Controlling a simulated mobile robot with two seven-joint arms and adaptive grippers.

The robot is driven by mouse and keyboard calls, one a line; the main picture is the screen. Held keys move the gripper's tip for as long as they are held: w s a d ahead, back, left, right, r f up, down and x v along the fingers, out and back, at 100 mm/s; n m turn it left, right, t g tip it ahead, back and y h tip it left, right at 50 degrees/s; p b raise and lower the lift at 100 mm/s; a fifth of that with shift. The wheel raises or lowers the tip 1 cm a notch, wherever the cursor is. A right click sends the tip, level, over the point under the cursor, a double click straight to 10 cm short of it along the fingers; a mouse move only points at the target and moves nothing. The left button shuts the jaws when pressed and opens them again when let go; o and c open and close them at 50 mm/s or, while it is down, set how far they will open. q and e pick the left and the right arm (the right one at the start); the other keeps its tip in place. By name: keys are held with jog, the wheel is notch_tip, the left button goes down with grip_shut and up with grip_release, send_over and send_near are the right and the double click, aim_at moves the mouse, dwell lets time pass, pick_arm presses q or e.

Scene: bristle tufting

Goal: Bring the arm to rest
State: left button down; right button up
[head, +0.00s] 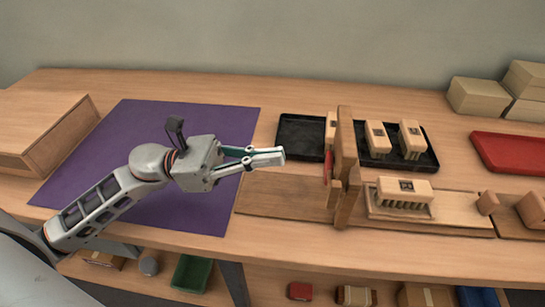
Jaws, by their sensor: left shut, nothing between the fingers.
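My left arm (110,197) reaches in from the left over the purple mat (135,122). My left gripper (268,157) points right, past the mat's right edge. Its fingers are together and hold nothing. A wooden upright (345,160) stands to the right of the fingertips, apart from them. My right gripper is out of view.
A black tray (300,137) holds several wooden blocks behind the upright. A red tray (510,153) and tan boxes (478,95) are at the right. A wooden box (40,130) stands at the left. A lower shelf holds a green bin (192,272) and small items.

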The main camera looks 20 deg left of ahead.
pick_arm(q)
jog(key=shift+s+a+f, duration=0.1)
jog(key=shift+a, duration=0.25)
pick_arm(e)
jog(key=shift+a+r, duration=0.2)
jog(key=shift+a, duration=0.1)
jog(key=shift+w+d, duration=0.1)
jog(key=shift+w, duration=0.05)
